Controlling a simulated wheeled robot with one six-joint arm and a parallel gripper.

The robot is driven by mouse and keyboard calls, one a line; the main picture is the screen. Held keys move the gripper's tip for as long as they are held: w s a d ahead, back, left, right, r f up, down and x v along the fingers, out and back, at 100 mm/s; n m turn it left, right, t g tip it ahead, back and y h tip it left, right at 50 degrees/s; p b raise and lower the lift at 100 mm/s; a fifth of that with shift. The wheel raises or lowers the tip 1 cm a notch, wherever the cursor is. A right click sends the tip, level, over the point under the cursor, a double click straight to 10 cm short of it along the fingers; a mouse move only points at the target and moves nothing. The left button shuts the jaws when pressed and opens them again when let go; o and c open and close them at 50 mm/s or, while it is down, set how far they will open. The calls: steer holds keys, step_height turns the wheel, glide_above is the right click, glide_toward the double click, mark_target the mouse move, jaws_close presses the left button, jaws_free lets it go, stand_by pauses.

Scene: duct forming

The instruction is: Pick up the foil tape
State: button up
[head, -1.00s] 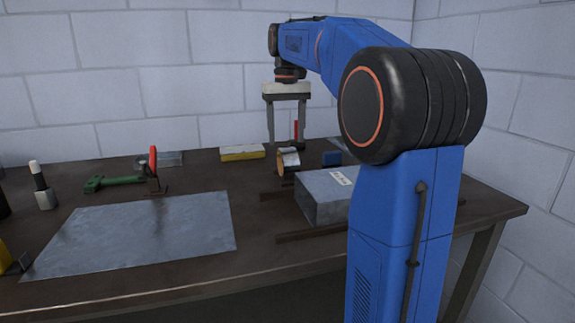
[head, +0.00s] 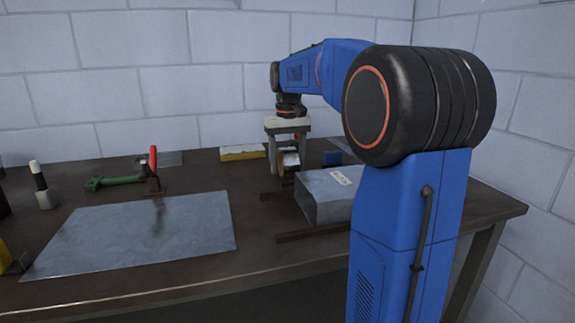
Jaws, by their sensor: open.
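The foil tape (head: 289,161) is a small roll with a silvery face and a brown side, standing on the bench behind the duct piece. My gripper (head: 289,172) points straight down over it with its two fingers apart. One finger is left of the roll and the other is on its right, with the fingertips low near the bench. The roll appears to lie between the fingers, but I cannot tell whether they touch it.
A metal duct piece (head: 323,207) lies in front of the tape between dark bars. A flat metal sheet (head: 140,235) covers the bench's left front.

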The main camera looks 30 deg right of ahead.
steer(key=c, duration=1.3)
step_height(320, 180, up, 10)
